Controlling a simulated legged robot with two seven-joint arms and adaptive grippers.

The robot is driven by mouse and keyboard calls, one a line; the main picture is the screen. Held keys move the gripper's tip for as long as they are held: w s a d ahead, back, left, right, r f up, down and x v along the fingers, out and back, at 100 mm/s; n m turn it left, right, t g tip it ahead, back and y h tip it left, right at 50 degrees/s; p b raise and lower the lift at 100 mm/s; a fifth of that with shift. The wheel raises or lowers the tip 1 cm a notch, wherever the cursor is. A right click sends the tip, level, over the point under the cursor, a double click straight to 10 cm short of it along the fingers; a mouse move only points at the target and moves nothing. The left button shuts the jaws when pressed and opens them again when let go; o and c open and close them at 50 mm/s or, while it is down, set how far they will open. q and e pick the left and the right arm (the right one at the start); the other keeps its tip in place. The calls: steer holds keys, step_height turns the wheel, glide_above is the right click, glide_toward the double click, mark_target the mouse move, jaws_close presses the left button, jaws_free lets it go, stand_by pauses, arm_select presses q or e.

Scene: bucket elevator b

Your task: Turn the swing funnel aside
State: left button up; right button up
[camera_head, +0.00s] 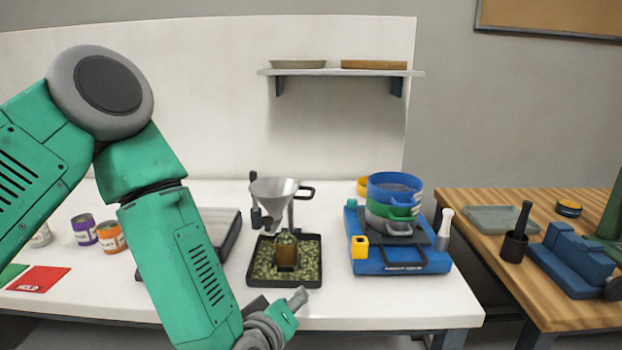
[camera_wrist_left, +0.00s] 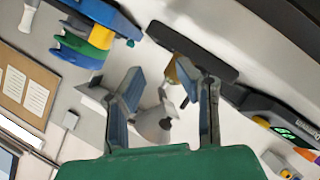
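The swing funnel (camera_head: 273,192) is a grey metal cone on an upright post, with a dark handle loop at its right and a dark knob at its left. It stands over a small jar (camera_head: 286,253) in a black tray (camera_head: 252,279) of green pellets. My left gripper (camera_head: 280,302) is low at the tray's front edge, below and in front of the funnel, apart from it. In the left wrist view my left gripper (camera_wrist_left: 165,85) has its fingers spread with nothing held; the funnel (camera_wrist_left: 152,124) shows beyond and between them. My right gripper is not in view.
A blue device with stacked sieves (camera_head: 395,190) stands right of the tray. A grey flat device (camera_head: 228,228) is at its left, partly behind my arm. Cans (camera_head: 84,230) stand further left. A wall shelf (camera_head: 340,72) is above. White table in front is mostly clear.

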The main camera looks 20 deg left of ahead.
mark_target(313, 192)
arm_select(q)
steer(key=w+r+n+t+y, duration=0.2)
steer(key=r, duration=0.5)
steer(key=w+r+n+t+y, duration=0.1)
steer(key=w+r+n+t, duration=0.15)
steer(key=r, duration=0.45)
steer(key=w, duration=1.2)
steer(key=shift+w+a+f+g+p, duration=0.25)
steer(key=shift+w+g+p, duration=0.1)
steer(key=shift+w+p, duration=0.1)
steer(key=shift+a, duration=0.3)
jaws_close()
steer(key=shift+s+a, duration=0.1)
steer(key=shift+a, duration=0.15)
